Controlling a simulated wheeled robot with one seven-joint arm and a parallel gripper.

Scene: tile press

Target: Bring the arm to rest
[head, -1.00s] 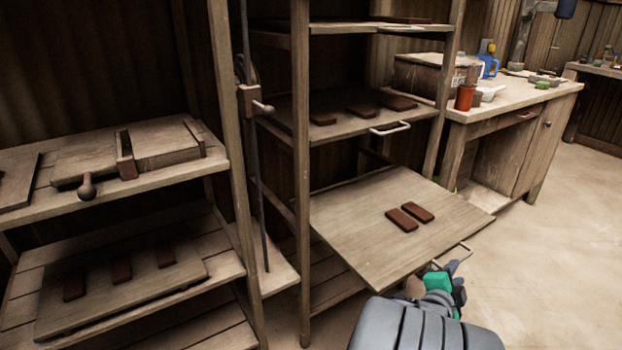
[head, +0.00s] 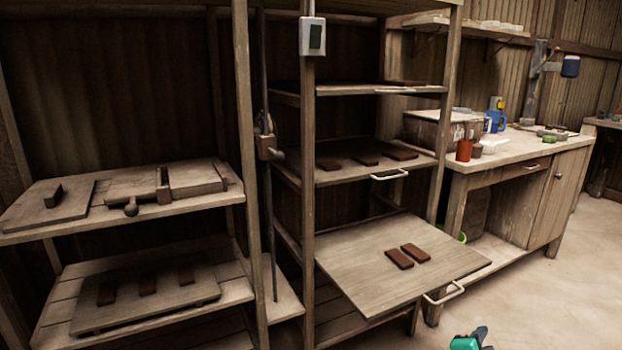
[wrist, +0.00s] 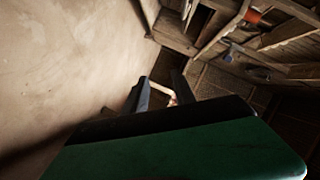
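My gripper (head: 478,334) shows only in part at the bottom edge of the head view, as a green and dark tip. It is below and apart from the handle (head: 445,293) of the pulled-out board (head: 350,265). In the wrist view my gripper's two dark fingers (wrist: 161,92) stand apart. A small pale thing shows between or beyond them; I cannot tell what it is. I see nothing clearly held. The rest of my arm is out of the head view.
Two brown tiles (head: 407,256) lie on the pulled-out board, which juts from the rack. The press (head: 150,185) is on the left shelf. A workbench (head: 540,150) stands at the right. The floor (head: 540,300) at the lower right is clear.

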